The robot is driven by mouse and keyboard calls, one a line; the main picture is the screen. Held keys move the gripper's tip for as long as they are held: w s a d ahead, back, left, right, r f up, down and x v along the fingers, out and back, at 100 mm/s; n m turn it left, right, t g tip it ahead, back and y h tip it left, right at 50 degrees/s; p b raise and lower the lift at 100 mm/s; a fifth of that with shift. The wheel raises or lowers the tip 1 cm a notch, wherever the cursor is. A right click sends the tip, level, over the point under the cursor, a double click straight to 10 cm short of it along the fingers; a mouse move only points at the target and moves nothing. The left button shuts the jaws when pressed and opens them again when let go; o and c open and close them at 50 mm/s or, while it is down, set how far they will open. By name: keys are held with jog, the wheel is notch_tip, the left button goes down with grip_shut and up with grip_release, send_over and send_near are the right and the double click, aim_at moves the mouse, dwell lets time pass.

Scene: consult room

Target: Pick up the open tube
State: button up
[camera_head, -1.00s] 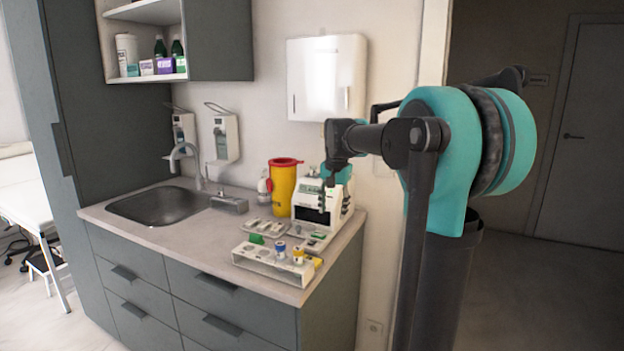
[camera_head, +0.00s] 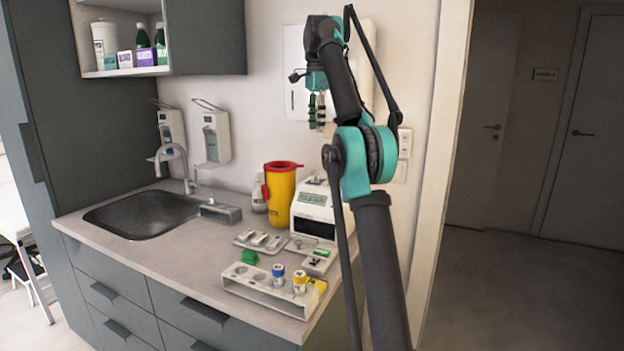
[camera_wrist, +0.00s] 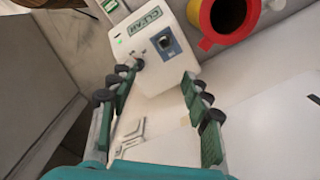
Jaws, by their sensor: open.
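A pale tube rack (camera_head: 262,293) stands near the counter's front edge. It holds a blue-topped tube (camera_head: 278,274) and a yellow-topped tube (camera_head: 300,281), both upright. I cannot tell which tube is open. My gripper (camera_head: 317,112) is raised high above the white analyser, well above and behind the rack, with its fingers pointing down. In the wrist view my gripper (camera_wrist: 160,75) is open, with nothing between its fingers. The rack's tubes do not show clearly in the wrist view.
A white analyser (camera_head: 311,215) with a green display stands at the back right, beside a yellow sharps bin (camera_head: 280,200) with a red rim. The sink (camera_head: 145,213) is at left.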

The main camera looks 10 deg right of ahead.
aim_at(315, 172)
jog(key=f, duration=1.1)
jog(key=w+f, duration=0.1)
jog(key=f, duration=0.5)
jog(key=shift+a+f, duration=0.1)
jog(key=shift+a, duration=0.05)
jog(key=shift+c, duration=0.6)
jog(key=c, duration=0.9)
jog(key=shift+w, duration=0.1)
